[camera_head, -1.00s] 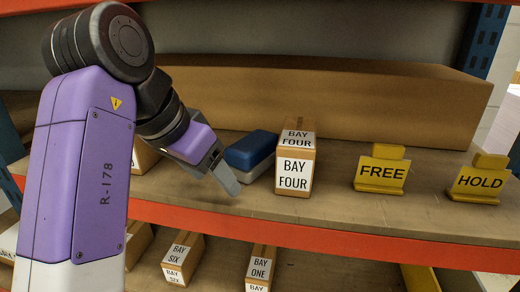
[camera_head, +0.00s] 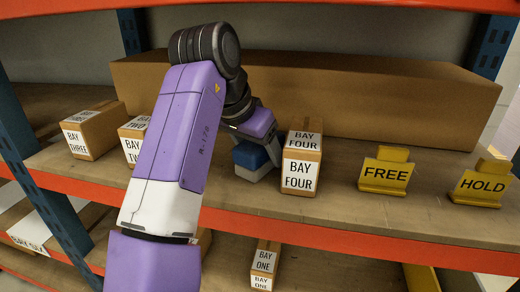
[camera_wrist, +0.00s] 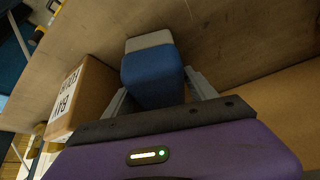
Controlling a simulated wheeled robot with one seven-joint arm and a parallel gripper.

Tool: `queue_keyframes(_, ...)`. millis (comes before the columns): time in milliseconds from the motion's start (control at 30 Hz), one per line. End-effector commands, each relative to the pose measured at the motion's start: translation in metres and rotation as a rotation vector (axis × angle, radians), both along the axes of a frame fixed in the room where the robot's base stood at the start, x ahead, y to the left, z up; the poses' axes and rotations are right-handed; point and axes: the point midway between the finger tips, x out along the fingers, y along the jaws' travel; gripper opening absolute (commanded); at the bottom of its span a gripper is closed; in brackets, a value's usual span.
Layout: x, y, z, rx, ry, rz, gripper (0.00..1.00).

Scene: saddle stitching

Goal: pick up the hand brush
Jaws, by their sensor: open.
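The hand brush is a block with a blue part and a pale grey part. In the head view the hand brush (camera_head: 250,158) stands on the shelf just left of the BAY FOUR box, partly hidden by my gripper (camera_head: 262,143). In the wrist view the hand brush (camera_wrist: 152,77) lies between the two grey fingers of my gripper (camera_wrist: 158,90), blue part nearer. The fingers are open, one on each side of it. Whether either finger touches it I cannot tell.
The BAY FOUR box (camera_head: 301,168) stands close to the right of the brush. FREE (camera_head: 384,173) and HOLD (camera_head: 482,184) signs stand further right. A long cardboard box (camera_head: 400,105) runs behind. BAY TWO (camera_head: 133,142) and BAY THREE (camera_head: 92,131) boxes stand left.

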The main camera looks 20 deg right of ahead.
Motion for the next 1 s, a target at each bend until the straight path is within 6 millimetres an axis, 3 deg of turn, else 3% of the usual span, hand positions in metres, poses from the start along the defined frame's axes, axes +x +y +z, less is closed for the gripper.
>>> queue_keyframes(267,0.0006,-0.0011,-0.0022,-0.001,-0.001,-0.001,0.64)
queue_keyframes(600,0.0005,-0.0010,-0.0015,-0.001,-0.002,0.000,0.00)
queue_keyframes(1000,0.0015,-0.0033,0.0024,-0.001,-0.002,-0.002,0.00)
